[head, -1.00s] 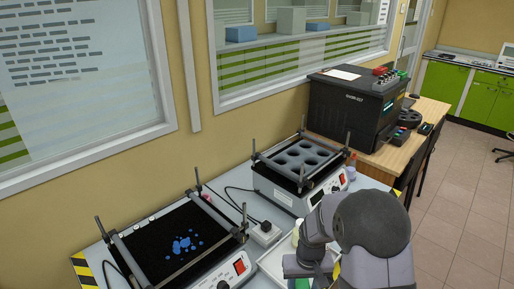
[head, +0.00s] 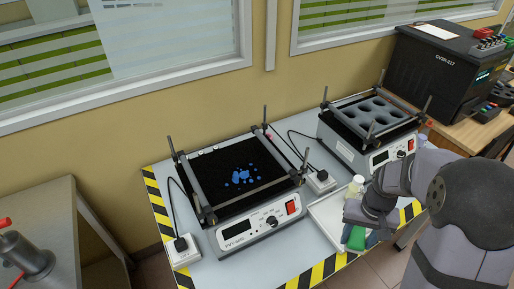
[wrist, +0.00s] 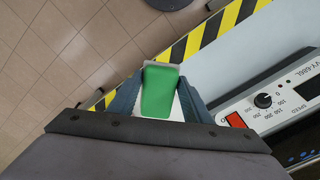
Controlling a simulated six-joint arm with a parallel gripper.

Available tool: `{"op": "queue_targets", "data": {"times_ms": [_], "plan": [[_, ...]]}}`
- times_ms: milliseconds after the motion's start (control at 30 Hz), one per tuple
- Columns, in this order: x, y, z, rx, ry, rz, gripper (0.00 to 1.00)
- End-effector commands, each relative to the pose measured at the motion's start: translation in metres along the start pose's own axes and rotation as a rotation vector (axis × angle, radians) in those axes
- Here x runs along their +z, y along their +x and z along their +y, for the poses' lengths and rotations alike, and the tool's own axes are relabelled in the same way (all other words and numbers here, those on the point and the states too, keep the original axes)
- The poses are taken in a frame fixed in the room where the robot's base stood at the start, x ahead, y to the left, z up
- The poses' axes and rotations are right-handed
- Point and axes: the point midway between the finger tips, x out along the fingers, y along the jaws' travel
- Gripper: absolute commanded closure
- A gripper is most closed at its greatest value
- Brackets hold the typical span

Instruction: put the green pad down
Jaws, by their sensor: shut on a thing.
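The green pad (wrist: 159,92) sits between the two blue-grey fingers of my gripper (wrist: 158,98) in the wrist view. My gripper is shut on it. In the head view the pad (head: 356,238) shows as a small green patch below my wrist, at the front edge of the table near the white tray (head: 322,222). My arm hides part of the tray and most of the fingers there. I cannot tell whether the pad touches anything beneath it.
A shaker with blue drops (head: 240,205) stands left of the tray. A second shaker with round wells (head: 370,125) stands behind it. A pale bottle (head: 355,186) stands by my wrist. Yellow-black tape (head: 318,272) marks the table's front edge, with floor beyond.

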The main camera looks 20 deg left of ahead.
Motion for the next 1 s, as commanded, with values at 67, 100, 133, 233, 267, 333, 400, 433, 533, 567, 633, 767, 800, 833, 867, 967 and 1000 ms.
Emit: {"op": "queue_targets", "data": {"times_ms": [67,100,133,233,267,333,400,433,533,567,633,767,800,833,867,967,1000], "plan": [[0.0,0.0,0.0,0.0,0.0,0.0,0.81],[0.0,0.0,0.0,0.0,0.0,0.0,0.81],[0.0,0.0,0.0,0.0,0.0,0.0,0.81],[0.0,0.0,0.0,0.0,0.0,0.0,0.81],[0.0,0.0,0.0,0.0,0.0,0.0,0.81],[0.0,0.0,0.0,0.0,0.0,0.0,0.81],[0.0,0.0,0.0,0.0,0.0,0.0,0.81],[0.0,0.0,0.0,0.0,0.0,0.0,0.81],[0.0,0.002,-0.001,0.0,-0.003,0.0,0.81],[0.0,0.004,-0.002,0.0,-0.004,0.0,0.81],[0.003,0.011,-0.003,0.0,-0.009,-0.001,0.81],[0.01,0.027,-0.006,0.0,-0.017,-0.002,0.81],[0.012,0.034,-0.007,0.0,-0.02,-0.003,0.81],[0.011,0.04,-0.008,0.0,-0.023,-0.002,0.81],[0.01,0.046,-0.009,0.0,-0.026,-0.003,0.81],[-0.005,0.056,-0.013,0.0,-0.034,0.001,0.81],[-0.012,0.059,-0.014,0.0,-0.037,0.002,0.81]]}}
